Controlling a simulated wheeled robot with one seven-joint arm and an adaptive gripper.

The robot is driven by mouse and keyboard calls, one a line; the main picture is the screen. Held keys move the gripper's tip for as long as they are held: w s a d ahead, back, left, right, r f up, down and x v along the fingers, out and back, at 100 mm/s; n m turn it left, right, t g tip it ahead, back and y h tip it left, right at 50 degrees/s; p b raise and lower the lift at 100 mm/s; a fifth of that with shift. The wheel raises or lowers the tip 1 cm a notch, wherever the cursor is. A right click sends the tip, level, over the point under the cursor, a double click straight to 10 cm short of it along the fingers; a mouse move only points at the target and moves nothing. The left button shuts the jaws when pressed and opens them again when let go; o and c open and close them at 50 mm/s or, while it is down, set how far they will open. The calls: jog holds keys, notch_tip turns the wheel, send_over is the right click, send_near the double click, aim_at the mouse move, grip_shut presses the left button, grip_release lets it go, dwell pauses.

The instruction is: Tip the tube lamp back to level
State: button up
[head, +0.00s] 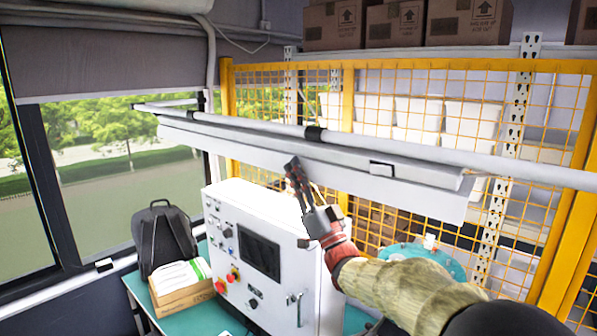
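The tube lamp (245,154) is a long pale fixture with a broad white face, hung under a grey pipe by black clamps. It slants down to the right in the picture. Its broad face is turned toward me, so it looks tipped about its length; the exact angle is hard to tell. My gripper (292,168) reaches up from below, with its dark fingertips over the lamp's lower face near the middle. I cannot tell whether they touch it. The finger gap is not clear, and nothing is visibly held.
The grey pipe (440,157) runs just above the lamp. A white control cabinet (225,205) stands below on a green table (192,318), beside a black backpack (163,238) and a cardboard box (182,290). A yellow mesh fence (346,95) stands behind the lamp.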

grip_shut()
dwell(0.5)
jog(key=shift+s, duration=0.1)
jog(key=shift+s+a+r+m+t+h+b, duration=0.2)
jog(key=shift+s+a+m+h+b, duration=0.35)
jog(key=shift+m+h, duration=0.85)
jog(key=shift+s+a+r+m+t+h+b, duration=0.25)
jog(key=shift+m+h+b, duration=0.5)
jog(key=shift+m+h, duration=0.65)
jog(key=shift+s+a+r+m+t+h+b, duration=0.15)
jog(key=shift+s+a+m+h+b, duration=0.4)
jog(key=shift+m+h, duration=0.8)
jog(key=shift+w+d+m+y, duration=0.1)
jog(key=shift+w+m+y, duration=0.05)
jog(key=shift+m+y, duration=0.1)
grip_release()
